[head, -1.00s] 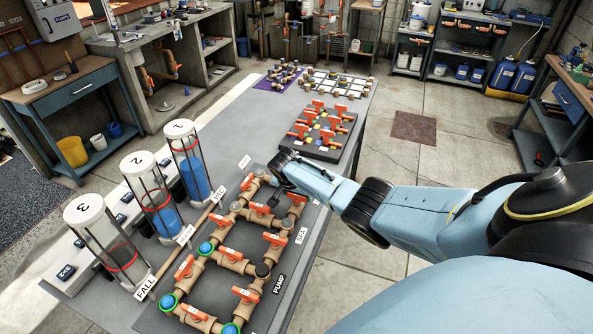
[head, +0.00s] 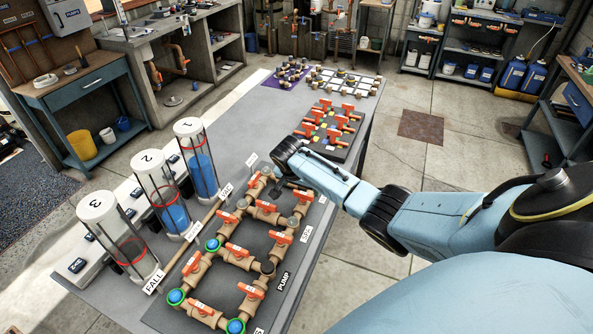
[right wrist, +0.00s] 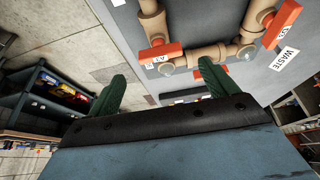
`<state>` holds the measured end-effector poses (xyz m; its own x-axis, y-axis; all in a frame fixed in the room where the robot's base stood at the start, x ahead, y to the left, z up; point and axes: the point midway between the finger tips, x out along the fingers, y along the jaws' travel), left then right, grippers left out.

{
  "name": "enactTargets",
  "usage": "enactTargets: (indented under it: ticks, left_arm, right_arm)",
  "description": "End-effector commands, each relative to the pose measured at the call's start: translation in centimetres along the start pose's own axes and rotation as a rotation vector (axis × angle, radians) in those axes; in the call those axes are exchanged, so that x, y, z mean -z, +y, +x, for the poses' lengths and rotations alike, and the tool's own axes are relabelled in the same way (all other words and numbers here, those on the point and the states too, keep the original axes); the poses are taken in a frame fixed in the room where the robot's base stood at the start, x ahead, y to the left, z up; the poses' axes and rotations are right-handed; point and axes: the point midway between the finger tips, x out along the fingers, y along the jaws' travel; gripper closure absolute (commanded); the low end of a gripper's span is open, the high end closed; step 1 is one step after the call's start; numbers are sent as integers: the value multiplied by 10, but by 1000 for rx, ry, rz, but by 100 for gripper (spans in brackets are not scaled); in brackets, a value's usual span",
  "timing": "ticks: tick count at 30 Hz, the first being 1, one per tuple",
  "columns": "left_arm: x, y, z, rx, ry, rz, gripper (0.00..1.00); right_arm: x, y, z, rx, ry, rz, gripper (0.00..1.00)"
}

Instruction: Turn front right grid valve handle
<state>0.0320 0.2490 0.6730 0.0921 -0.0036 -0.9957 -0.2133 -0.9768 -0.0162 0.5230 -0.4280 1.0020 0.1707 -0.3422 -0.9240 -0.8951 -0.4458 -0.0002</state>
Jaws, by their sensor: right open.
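A board of tan pipes (head: 221,262) with several orange valve handles lies on the near part of the table. Its handles include one at the near right (head: 251,290) and one on the right side (head: 280,237). I cannot tell for sure which handle is the named one. My right gripper (head: 278,180) hangs over the far end of this board, its fingers mostly hidden by the wrist in the head view. In the right wrist view its two green fingers (right wrist: 162,84) are apart and empty, with an orange handle (right wrist: 160,53) beyond them. My left gripper is out of view.
Three clear cylinders, numbered 1 (head: 200,165), 2 (head: 163,195) and 3 (head: 118,235), stand along the left side. A second board with red handles (head: 330,130) lies beyond my gripper. Grey table (head: 235,118) is bare left of it.

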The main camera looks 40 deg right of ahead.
Motion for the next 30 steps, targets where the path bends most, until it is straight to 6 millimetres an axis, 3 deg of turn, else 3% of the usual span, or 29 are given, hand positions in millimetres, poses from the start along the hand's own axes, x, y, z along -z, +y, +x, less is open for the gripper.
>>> enactTargets:
  ticks: [9, 15, 30]
  left_arm:
    - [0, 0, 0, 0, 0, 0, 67]
    - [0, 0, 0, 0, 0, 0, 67]
    - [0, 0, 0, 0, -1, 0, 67]
  right_arm:
    - [0, 0, -50, 2, 2, -1, 15]
    - [0, 0, -73, 1, 1, 0, 15]
    - [0, 0, -79, -1, 0, 0, 15]
